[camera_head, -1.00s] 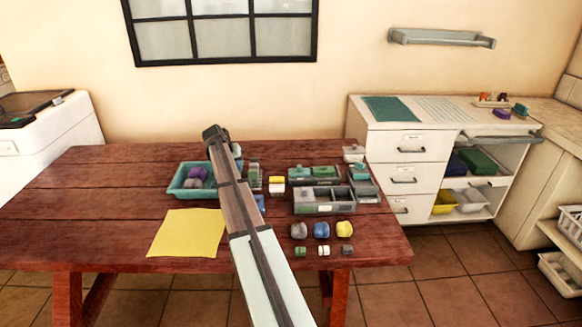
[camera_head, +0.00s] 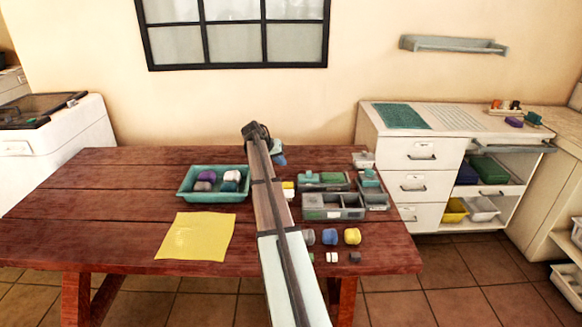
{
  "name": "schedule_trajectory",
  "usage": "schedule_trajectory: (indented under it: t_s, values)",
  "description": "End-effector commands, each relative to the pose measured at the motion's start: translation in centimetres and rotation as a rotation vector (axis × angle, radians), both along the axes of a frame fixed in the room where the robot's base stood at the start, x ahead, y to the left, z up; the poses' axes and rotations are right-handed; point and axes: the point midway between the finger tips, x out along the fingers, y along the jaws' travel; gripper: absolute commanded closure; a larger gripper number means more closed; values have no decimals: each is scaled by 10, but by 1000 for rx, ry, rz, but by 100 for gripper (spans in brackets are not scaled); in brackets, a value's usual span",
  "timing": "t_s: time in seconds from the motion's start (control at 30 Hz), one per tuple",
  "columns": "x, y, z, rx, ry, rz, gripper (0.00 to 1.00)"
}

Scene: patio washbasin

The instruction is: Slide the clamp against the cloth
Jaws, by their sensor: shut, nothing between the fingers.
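A yellow cloth (camera_head: 196,236) lies flat at the front left of the table, and a green cloth (camera_head: 401,116) lies on the white cabinet at the right. I cannot pick out the clamp with certainty; my arm covers a strip of the table's middle. My gripper (camera_head: 280,159) shows only in part, a small blue-grey piece beside the far end of my arm, above the back of the table. It is shut and empty, to the right of and beyond the yellow cloth, apart from it.
A teal tray (camera_head: 186,195) with several rounded blocks stands behind the yellow cloth. A grey divided box (camera_head: 334,213) and smaller containers stand right of my arm. Blue and yellow lumps (camera_head: 352,236) and small cubes lie before them. The table's left side is clear.

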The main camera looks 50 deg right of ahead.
Motion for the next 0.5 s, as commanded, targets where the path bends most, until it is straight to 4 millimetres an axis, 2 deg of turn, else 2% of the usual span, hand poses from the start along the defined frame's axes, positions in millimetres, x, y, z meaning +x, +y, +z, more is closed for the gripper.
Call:
schedule_trajectory:
  t_s: [0.5]
  values:
    - [-5,-51,-69,2,1,-1,100]
